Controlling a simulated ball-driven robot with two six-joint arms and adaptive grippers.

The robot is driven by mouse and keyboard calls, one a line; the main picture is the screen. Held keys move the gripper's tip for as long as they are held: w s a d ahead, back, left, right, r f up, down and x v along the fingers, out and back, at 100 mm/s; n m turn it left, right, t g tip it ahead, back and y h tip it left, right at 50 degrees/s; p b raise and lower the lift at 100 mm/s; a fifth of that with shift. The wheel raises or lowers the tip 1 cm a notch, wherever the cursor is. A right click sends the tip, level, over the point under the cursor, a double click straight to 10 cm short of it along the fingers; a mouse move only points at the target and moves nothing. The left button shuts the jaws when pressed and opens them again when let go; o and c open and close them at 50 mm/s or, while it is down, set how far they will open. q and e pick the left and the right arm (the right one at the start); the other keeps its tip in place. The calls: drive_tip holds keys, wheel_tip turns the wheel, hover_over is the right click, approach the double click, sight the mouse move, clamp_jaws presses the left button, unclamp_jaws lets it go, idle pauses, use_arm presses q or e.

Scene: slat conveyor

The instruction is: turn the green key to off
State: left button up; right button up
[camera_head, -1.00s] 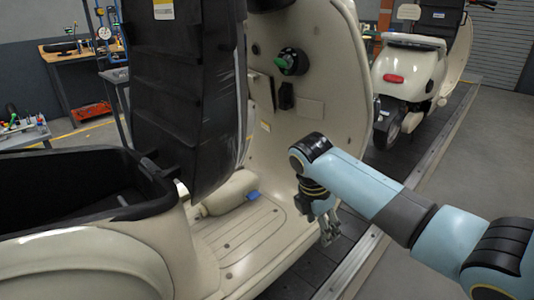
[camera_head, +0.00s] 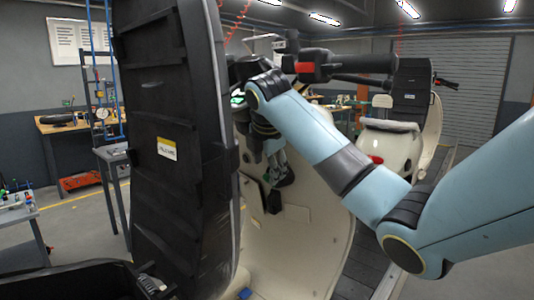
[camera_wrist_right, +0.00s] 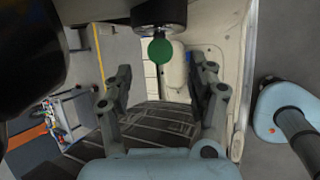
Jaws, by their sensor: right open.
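The green key (camera_wrist_right: 161,51) shows as a round green head in the right wrist view. It stands out from a black lock barrel (camera_wrist_right: 158,14) at the top of that view. My right gripper (camera_wrist_right: 161,72) is open, with one finger on each side of the key's line, and the key appears between or just beyond the fingertips. I cannot tell any contact. In the head view my right gripper (camera_head: 273,160) points down in front of the black lock (camera_head: 285,172) on the cream scooter's inner panel and largely hides the key. My left gripper is not in view.
The raised black seat (camera_head: 175,130) stands close left of my right gripper. The scooter's handlebar (camera_head: 345,64) passes just above my arm. The cream front panel (camera_head: 310,235) lies below and behind. Another scooter (camera_head: 390,145) stands further back on the conveyor.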

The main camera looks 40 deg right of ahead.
sight(267, 178)
drive_tip(key=shift+p+x, duration=0.3)
drive_tip(key=shift+x, duration=1.6)
